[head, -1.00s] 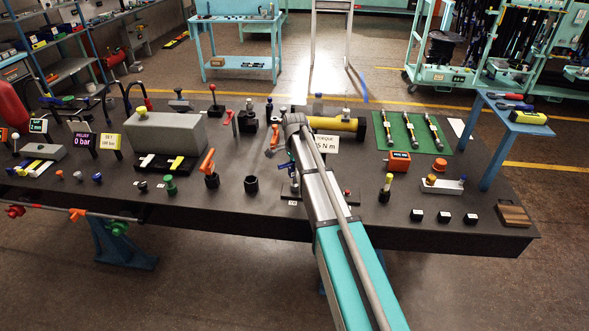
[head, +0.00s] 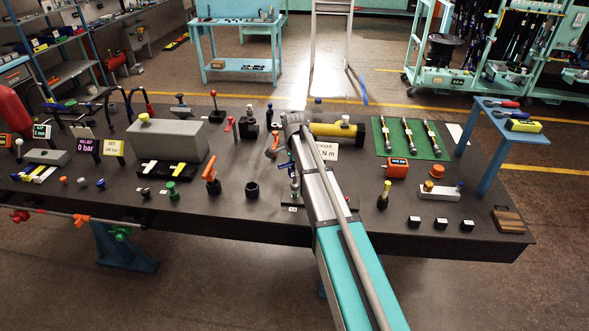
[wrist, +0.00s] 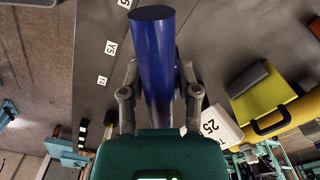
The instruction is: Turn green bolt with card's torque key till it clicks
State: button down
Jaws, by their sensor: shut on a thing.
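My gripper (wrist: 160,80) is shut on a thick blue cylinder in the wrist view, with a finger on each side. I take this blue cylinder (wrist: 153,45) to be a key handle; its lower end is hidden. In the head view my arm covers most of the gripper, above the middle of the bench. A green bolt-like piece (head: 171,190) stands upright on the front left of the bench, apart from the gripper.
The dark bench (head: 330,228) is crowded. A grey block (head: 167,139) and an orange-handled post (head: 211,177) stand left of my arm. A yellow cylinder (head: 330,130) lies behind it. A green mat (head: 398,150) and an orange box (head: 396,168) are to the right.

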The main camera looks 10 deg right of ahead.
jog(key=shift+r+p, duration=1.05)
jog(key=shift+r, duration=0.2)
